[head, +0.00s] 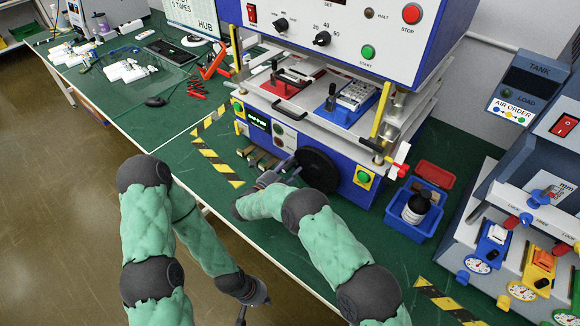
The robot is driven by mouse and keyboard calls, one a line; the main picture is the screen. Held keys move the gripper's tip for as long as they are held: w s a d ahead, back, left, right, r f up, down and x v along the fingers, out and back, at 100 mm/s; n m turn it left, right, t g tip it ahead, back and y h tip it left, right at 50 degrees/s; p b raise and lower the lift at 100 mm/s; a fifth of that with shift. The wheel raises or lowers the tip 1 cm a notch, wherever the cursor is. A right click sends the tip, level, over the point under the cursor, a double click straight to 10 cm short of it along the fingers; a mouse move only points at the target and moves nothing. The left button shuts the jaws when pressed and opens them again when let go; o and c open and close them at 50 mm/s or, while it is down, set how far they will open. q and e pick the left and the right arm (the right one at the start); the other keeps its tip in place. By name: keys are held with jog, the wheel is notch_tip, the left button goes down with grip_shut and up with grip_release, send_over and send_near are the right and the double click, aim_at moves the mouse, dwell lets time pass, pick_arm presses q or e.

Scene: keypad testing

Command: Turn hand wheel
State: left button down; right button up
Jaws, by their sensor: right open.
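The hand wheel (319,168) is a black round disc on the front of the blue testing machine (283,128), low down and right of its small display. My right gripper (284,168) is at the left edge of the wheel, close to it. Its jaws are open, but they are small and dark here, so I cannot tell whether they touch the wheel. My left gripper (243,315) hangs low at the bottom of the view, in front of the table edge and away from the wheel. Its fingertips run toward the picture's edge and their opening is unclear.
A blue bin (415,222) with a dark bottle stands right of the wheel. Yellow-black tape (217,163) marks the green table (180,143) on the left. Small metal blocks lie left of my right gripper. An air-order station (480,215) with gauges stands at the right.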

jog(key=shift+s+a, duration=0.1)
jog(key=v, duration=0.7)
jog(key=shift+s+a, duration=0.1)
jog(key=shift+s, duration=0.05)
dwell(0.4)
